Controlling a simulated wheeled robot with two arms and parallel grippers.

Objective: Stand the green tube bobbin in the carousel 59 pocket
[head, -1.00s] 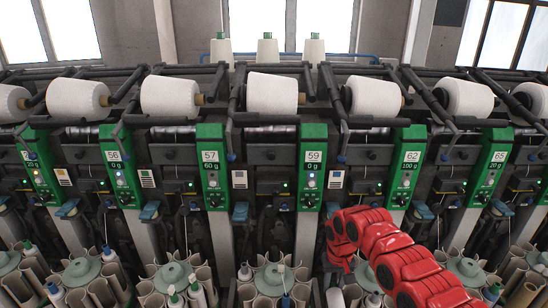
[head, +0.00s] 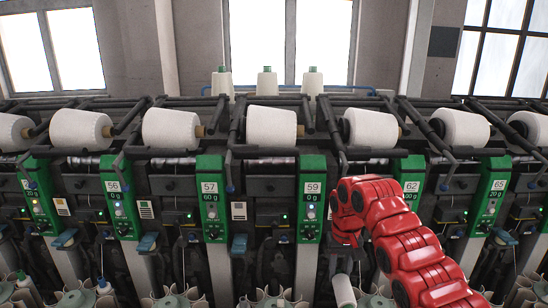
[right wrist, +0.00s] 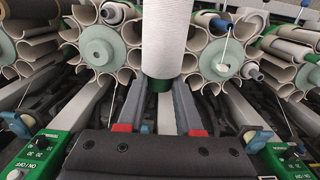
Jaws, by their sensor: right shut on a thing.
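My right gripper (head: 345,258) is shut on the green tube bobbin (head: 343,290), which hangs below it in the head view. In the right wrist view the bobbin (right wrist: 165,40) is a white yarn body with a green tube end (right wrist: 160,102) between the fingers. It is held in front of the gap between two carousels, a left one (right wrist: 100,47) and a right one (right wrist: 222,57). The green panel 59 (head: 311,205) is left of my right arm. The carousel below and left of it (head: 275,301) is mostly cut off. My left gripper is out of view.
Both carousels have beige curved pockets around pale green hubs; some pockets hold bobbins. Green panels (head: 212,205) and grey posts stand between the units. White yarn packages (head: 271,127) lie along the top. Levers and blue paddles (head: 239,243) stick out near the arm.

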